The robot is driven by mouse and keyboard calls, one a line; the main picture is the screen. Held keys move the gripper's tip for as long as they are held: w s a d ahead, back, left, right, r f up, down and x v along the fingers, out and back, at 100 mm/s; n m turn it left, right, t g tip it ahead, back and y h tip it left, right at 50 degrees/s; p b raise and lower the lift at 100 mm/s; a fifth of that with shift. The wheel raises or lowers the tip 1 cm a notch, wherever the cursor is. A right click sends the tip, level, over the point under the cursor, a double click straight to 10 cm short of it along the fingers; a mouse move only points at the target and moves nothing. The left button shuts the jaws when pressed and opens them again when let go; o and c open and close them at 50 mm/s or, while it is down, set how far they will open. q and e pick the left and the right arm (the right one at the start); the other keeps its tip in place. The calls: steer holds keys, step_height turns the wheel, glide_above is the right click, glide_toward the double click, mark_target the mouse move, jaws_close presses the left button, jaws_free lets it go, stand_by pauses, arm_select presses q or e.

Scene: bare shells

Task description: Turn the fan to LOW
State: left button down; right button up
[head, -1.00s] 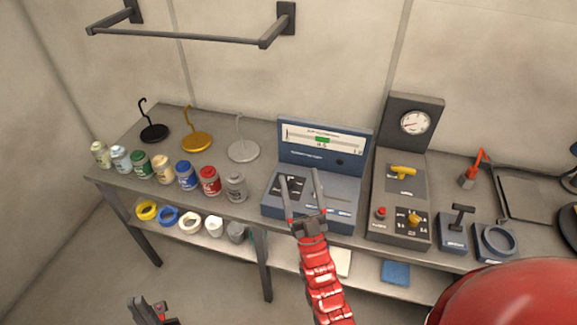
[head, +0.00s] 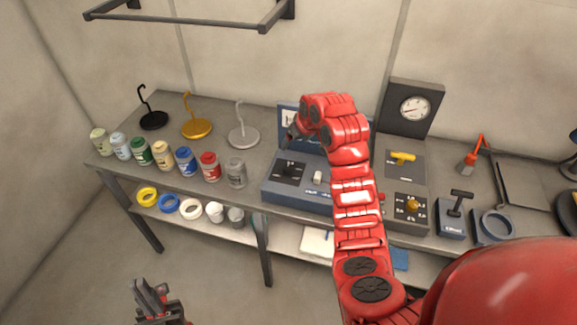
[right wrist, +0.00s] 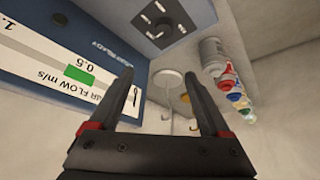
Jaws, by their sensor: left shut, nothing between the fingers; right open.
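A blue console (head: 275,195) stands on the bench, its upright panel partly hidden by my right arm. An air flow meter (right wrist: 75,72) with a green band near 0.5 shows on that panel in the right wrist view. A black selector plate (head: 289,172) with a dark knob and white marks lies on its left top; the plate also shows in the right wrist view (right wrist: 180,30). The knob's setting is too small to read. A pale slider knob (head: 318,177) sits right of it. My right gripper (right wrist: 160,85) is open and empty, above the console. My left gripper (head: 148,288) is shut, low in front of the bench.
Several jars (head: 186,175) and three hooked stands (head: 243,138) are on the left. A rail (head: 185,20) hangs above.

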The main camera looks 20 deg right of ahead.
steer(key=s, duration=0.1)
steer(key=g+b, duration=0.1)
steer(key=b, duration=0.2)
glide_toward(288, 167)
steer(key=p+x, duration=0.3)
steer(key=x, duration=0.4)
steer(key=shift+w, duration=0.15)
steer(key=shift+x, duration=0.8)
steer(key=shift+f, duration=0.1)
steer(key=shift+c, duration=0.2)
jaws_close()
